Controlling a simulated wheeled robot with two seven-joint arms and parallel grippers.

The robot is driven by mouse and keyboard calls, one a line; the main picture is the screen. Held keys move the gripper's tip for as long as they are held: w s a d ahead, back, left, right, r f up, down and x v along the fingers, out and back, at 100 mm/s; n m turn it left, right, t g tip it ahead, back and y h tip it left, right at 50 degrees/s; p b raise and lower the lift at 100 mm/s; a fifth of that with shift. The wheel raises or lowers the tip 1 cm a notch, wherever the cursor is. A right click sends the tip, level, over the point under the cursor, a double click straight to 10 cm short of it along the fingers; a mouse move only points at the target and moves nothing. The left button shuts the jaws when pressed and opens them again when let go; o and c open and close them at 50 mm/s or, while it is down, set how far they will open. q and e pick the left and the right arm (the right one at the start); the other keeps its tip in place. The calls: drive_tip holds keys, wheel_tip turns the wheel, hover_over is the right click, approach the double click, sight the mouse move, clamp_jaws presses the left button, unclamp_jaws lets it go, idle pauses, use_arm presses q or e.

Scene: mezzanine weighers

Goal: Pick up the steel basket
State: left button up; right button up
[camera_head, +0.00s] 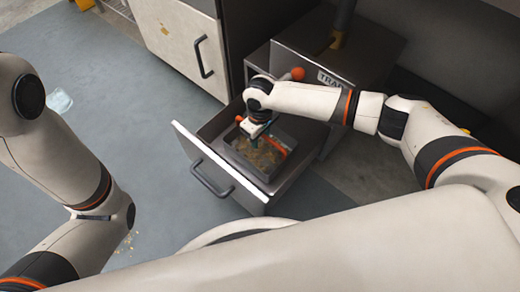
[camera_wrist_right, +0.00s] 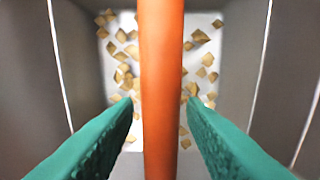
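The steel basket (camera_head: 272,174) sits inside an open drawer and holds tan chips. An orange handle bar (camera_head: 283,147) crosses its top. In the right wrist view the handle bar (camera_wrist_right: 160,60) runs straight up the middle, above the basket's pale floor with scattered chips. My right gripper (camera_head: 253,136) points down over the basket. Its green fingers stand one on each side of the bar in the wrist view (camera_wrist_right: 160,102), with narrow gaps, so it is open around the handle. My left arm shows at the left, but its gripper is out of view.
The drawer (camera_head: 188,139) is pulled out of a grey cabinet, with a dark pull handle on its front. A pale cabinet (camera_head: 181,38) stands behind to the left. A dark housing with an orange knob (camera_head: 297,74) rises behind the drawer. The blue-grey floor mat (camera_head: 120,100) is mostly open.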

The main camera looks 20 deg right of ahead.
clamp_jaws()
idle(0.5)
